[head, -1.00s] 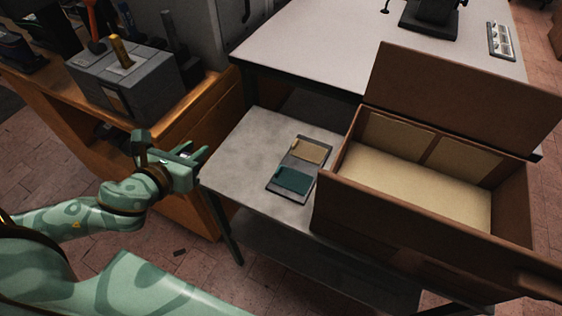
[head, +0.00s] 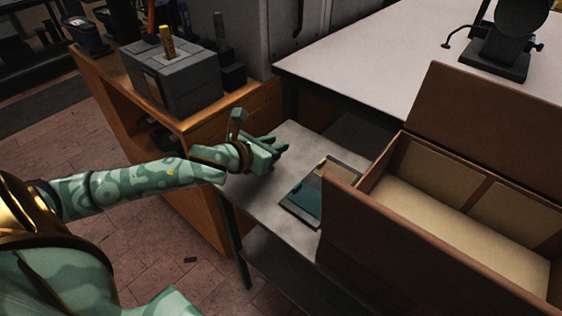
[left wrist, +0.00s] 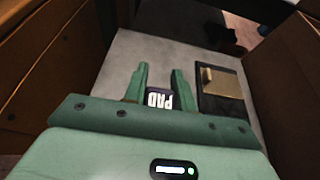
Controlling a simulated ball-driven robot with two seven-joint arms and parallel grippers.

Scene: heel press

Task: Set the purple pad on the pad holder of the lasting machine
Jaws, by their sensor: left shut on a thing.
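My left gripper (head: 281,145) is over the left part of the low grey table. It also shows in the left wrist view (left wrist: 160,72), shut on a dark pad (left wrist: 160,100) with white "PAD" lettering; its purple colour is hard to make out. In the head view the pad is hidden by the gripper. A dark tray (head: 299,217) lies on the table right of the gripper, with a teal piece (head: 306,198) and a tan piece (head: 334,169). I cannot identify the pad holder for certain. My right gripper is not in view.
An open brown box (head: 395,235) stands right of the tray. A white table (head: 400,60) behind carries a black machine (head: 497,55). A wooden bench (head: 255,97) with a grey block (head: 172,78) is at left. The low grey table (head: 262,198) has bare surface around the gripper.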

